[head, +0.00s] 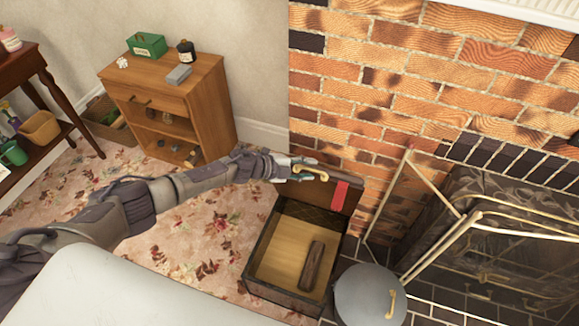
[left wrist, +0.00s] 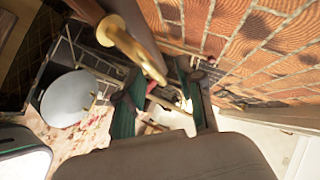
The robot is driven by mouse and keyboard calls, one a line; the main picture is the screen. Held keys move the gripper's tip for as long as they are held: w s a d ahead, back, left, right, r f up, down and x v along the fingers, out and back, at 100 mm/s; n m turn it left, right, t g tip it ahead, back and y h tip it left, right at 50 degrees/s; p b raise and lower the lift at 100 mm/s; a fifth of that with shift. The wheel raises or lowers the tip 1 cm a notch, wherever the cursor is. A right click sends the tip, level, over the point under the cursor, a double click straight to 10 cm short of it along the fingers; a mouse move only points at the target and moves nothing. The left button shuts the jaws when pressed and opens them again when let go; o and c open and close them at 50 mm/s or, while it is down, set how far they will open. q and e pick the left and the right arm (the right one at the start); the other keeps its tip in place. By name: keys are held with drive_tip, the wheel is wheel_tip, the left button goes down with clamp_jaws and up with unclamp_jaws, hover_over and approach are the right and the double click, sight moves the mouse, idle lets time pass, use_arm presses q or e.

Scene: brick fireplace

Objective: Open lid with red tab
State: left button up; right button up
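A dark box (head: 265,250) stands on the floor by the brick wall. Its lid (head: 318,192) is raised, standing up at the back of the box. A red tab (head: 340,196) hangs on the lid. A brass handle (head: 310,173) is at the lid's upper edge; it also shows large in the left wrist view (left wrist: 132,48). My left gripper (head: 295,176) is at the lid's top edge, beside the handle. In the left wrist view its greenish fingers (left wrist: 160,105) are apart, with nothing clearly between them. Contact with the lid cannot be told. My right gripper is not in view.
One dark log (head: 313,266) lies in the box. A grey round container (head: 365,298) with a brass handle stands close to the box's right. A brass-framed fire screen (head: 475,225) is at the right. A wooden cabinet (head: 205,100) stands behind my left arm. Patterned carpet is clear left of the box.

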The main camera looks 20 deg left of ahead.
use_arm(q)
drive_tip(key=v, duration=1)
drive_tip(key=s+a+f+n+t+y+p, duration=0.1)
drive_tip(key=s+a+f+n+y, duration=0.2)
drive_tip(key=f, duration=0.5)
drive_tip(key=s+a+f+n+y, duration=0.1)
drive_tip(key=s+f+n+y, duration=0.1)
drive_tip(key=s+f+n, duration=0.35)
drive_tip(key=s+a+f+n+t+y+p, duration=0.1)
drive_tip(key=s+f+n+y, duration=0.3)
drive_tip(key=f, duration=0.6)
drive_tip(key=s+d+f+n+g, duration=0.1)
drive_tip(key=s+f, duration=0.4)
drive_tip(key=s, duration=0.7)
drive_tip(key=s+f+n+g+y, duration=0.1)
drive_tip(key=s+f+n+g, duration=0.3)
drive_tip(key=s, duration=0.8)
drive_tip(key=s+d+f+n+g, duration=0.1)
drive_tip(key=s+f+n+g, duration=0.2)
drive_tip(key=s, duration=0.9)
wheel_tip(320, 180, down, 3)
drive_tip(key=shift+d+g, duration=0.35)
drive_tip(key=shift+g, duration=0.05)
